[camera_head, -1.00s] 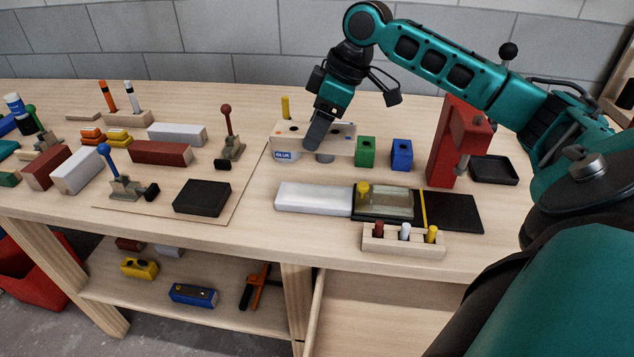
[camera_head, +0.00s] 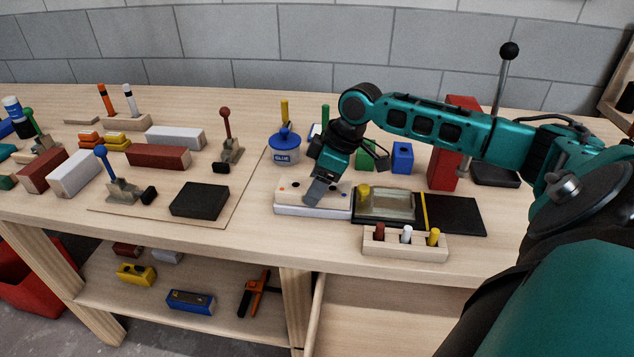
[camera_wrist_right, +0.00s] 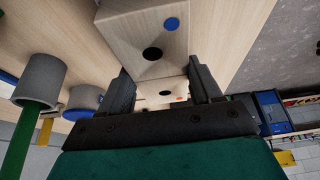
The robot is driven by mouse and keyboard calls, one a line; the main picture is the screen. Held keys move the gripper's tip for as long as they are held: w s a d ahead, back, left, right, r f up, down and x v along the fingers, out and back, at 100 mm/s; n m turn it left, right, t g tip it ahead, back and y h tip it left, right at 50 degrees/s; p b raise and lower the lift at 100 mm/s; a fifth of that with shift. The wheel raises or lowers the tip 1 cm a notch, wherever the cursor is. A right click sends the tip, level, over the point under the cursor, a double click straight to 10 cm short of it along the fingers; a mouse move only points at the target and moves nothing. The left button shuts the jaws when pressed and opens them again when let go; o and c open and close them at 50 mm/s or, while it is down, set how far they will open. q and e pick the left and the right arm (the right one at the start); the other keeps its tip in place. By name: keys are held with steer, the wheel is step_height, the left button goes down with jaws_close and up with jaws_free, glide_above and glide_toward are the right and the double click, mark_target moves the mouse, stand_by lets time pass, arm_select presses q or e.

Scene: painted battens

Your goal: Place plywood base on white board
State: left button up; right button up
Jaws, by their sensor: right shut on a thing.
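The plywood base (camera_head: 339,193), a pale block with holes and small coloured dots, is in my right gripper (camera_head: 314,195). It is flat over the white board (camera_head: 312,212) and hides most of its top. I cannot tell whether it rests on the board or is just above it. In the right wrist view, the fingers of my right gripper (camera_wrist_right: 163,85) are on either side of the plywood base (camera_wrist_right: 135,35), which shows a dark hole and a blue dot. My left gripper is not in view.
A clear-topped box (camera_head: 385,205) and a black plate (camera_head: 455,214) stand right of the white board. A peg rack (camera_head: 405,246) is in front. A blue glue pot (camera_head: 285,148), green block (camera_head: 365,156) and blue block (camera_head: 402,157) are behind. A black block (camera_head: 200,200) lies left.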

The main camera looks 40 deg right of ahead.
steer(key=o, duration=1.1)
steer(key=v, duration=1.2)
steer(key=shift+p, duration=0.4)
